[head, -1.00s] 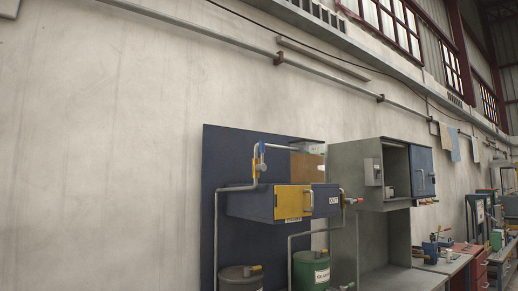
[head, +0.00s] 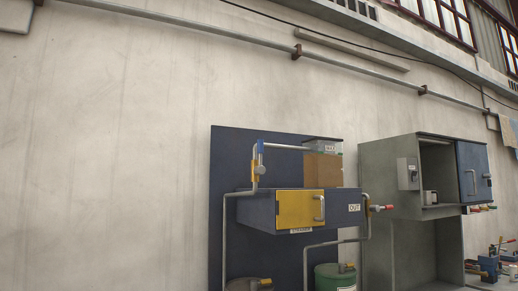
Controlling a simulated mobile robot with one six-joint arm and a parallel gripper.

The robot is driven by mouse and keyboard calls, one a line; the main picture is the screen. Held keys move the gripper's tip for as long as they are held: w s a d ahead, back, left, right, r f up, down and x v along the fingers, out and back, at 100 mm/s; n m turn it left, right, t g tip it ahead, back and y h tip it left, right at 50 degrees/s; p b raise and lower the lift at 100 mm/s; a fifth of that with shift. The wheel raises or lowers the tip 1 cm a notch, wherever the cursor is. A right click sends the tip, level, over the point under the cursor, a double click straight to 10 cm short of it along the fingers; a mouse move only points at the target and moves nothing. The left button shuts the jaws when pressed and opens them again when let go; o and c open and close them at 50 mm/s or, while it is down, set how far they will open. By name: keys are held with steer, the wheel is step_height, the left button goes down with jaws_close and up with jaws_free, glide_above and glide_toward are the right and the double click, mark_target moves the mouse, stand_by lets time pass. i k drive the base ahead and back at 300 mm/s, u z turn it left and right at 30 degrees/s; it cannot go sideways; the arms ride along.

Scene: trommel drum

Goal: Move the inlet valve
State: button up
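A pipe with a small valve (head: 260,163), blue at the top and yellow below, stands at the upper left of a dark blue machine box (head: 345,210) with a yellow door (head: 300,209). My gripper is not in view.
A dark blue back panel (head: 222,165) stands against the pale wall. Below are a brown drum (head: 245,285) and a green drum (head: 331,280). A grey cabinet (head: 385,240) stands to the right. The wall at left is bare.

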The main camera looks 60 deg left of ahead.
mark_target(260, 170)
steer(key=u, duration=0.05)
steer(key=i, duration=0.75)
steer(key=u, duration=0.8)
steer(key=k, duration=0.25)
steer(key=u, duration=2.85)
